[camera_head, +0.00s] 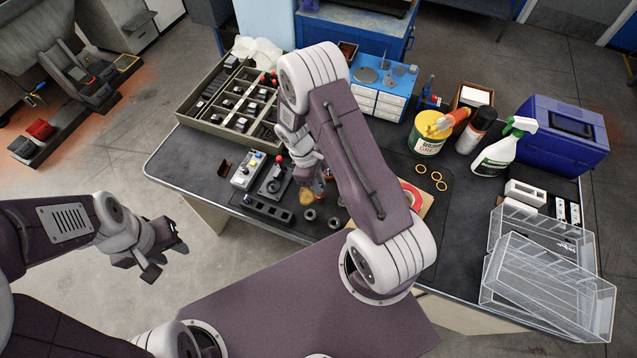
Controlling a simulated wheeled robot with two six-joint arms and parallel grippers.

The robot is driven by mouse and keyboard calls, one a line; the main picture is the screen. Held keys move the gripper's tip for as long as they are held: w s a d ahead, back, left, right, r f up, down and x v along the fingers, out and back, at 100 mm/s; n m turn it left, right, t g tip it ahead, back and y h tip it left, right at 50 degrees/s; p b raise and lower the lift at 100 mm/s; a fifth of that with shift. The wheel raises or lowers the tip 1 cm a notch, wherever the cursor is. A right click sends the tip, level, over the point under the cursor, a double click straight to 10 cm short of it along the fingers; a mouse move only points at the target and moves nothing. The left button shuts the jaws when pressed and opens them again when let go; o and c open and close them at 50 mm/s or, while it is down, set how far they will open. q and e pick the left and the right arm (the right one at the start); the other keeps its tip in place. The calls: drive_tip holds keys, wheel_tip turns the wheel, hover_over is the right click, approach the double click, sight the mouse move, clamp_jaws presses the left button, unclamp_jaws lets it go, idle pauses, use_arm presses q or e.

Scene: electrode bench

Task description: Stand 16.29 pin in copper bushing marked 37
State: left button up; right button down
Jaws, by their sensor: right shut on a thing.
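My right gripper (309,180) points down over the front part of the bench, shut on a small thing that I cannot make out. Copper-coloured and tan pieces (316,194) show right under and beside its fingers; whether one is the copper bushing I cannot tell. Two dark ring-shaped bushings (310,214) (334,222) stand on the bench just in front. A dark block with holes (267,208) lies to their left. No marking 37 or 16.29 is readable. My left gripper (166,262) is open and empty, off the bench at the left.
A divided tray (190,118) of dark parts stands at the back left. A switch box (248,170) is left of my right gripper. A yellow tub (427,143), spray bottle (497,155), blue case (560,137) and clear bins (545,285) fill the right side.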

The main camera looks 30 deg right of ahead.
drive_tip(key=shift+f+b, duration=0.65)
drive_tip(key=shift+f, duration=0.4)
drive_tip(key=c, duration=1.2)
unclamp_jaws()
drive_tip(key=shift+c, duration=0.2)
drive_tip(key=v, duration=0.9)
